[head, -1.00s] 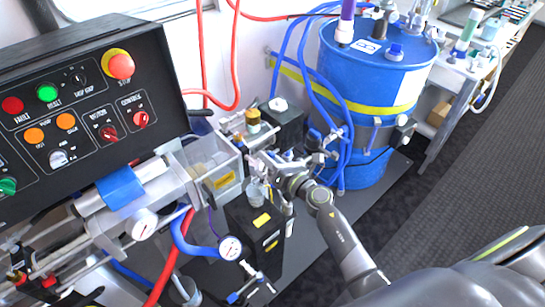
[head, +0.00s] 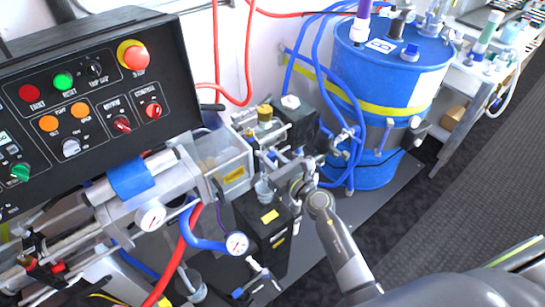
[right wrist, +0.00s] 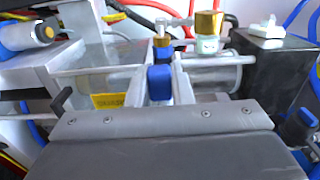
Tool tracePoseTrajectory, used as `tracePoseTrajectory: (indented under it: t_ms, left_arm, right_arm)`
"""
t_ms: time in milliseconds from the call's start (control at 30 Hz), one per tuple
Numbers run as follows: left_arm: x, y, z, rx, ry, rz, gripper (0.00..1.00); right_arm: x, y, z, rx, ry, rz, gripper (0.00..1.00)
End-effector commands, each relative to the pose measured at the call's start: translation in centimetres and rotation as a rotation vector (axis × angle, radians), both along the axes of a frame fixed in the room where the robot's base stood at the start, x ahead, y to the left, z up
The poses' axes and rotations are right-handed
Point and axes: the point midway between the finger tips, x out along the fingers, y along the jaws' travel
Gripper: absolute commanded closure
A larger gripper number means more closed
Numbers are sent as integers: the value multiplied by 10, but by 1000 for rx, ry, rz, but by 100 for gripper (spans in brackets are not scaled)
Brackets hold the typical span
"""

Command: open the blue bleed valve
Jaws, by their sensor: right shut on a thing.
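The blue bleed valve handle (right wrist: 160,82) shows in the right wrist view as a small blue block below a brass fitting (right wrist: 161,41). My right gripper (right wrist: 159,92) is shut on it, with a grey finger on each side. In the head view my right gripper (head: 283,166) is at the pipework right of the clear-walled box, reaching in from the lower right. The handle is hard to make out there behind the fingers. How far it is turned cannot be told. My left gripper is not in view.
A black control panel (head: 60,110) fills the upper left. A blue drum (head: 385,90) with hoses stands behind right. A black box (head: 278,232) and a gauge (head: 237,243) are close below the gripper. A brass-topped glass cup (right wrist: 207,44) stands beside the valve. Floor at right is clear.

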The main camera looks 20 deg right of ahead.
Motion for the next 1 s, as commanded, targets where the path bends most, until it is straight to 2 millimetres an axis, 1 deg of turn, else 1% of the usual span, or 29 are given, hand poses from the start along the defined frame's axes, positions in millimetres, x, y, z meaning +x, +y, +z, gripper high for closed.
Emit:
tracePoseTrajectory:
  t_ms: [367, 400, 533, 567, 867, 1000]
  left_arm:
    - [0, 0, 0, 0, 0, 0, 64]
    - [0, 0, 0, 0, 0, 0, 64]
    - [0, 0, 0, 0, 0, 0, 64]
    - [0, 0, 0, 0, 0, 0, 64]
    - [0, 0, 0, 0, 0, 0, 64]
    - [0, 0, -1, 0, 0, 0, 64]
  right_arm:
    - [-1, 0, -2, -11, 1, 1, 100]
    - [-1, 0, -3, -11, 1, 1, 78]
    - [-1, 0, -2, -10, 1, 1, 61]
    - [-1, 0, -2, -10, 1, 1, 58]
    - [-2, -1, -1, -7, -1, 0, 58]
    - [-13, -5, -2, -8, 0, -1, 58]
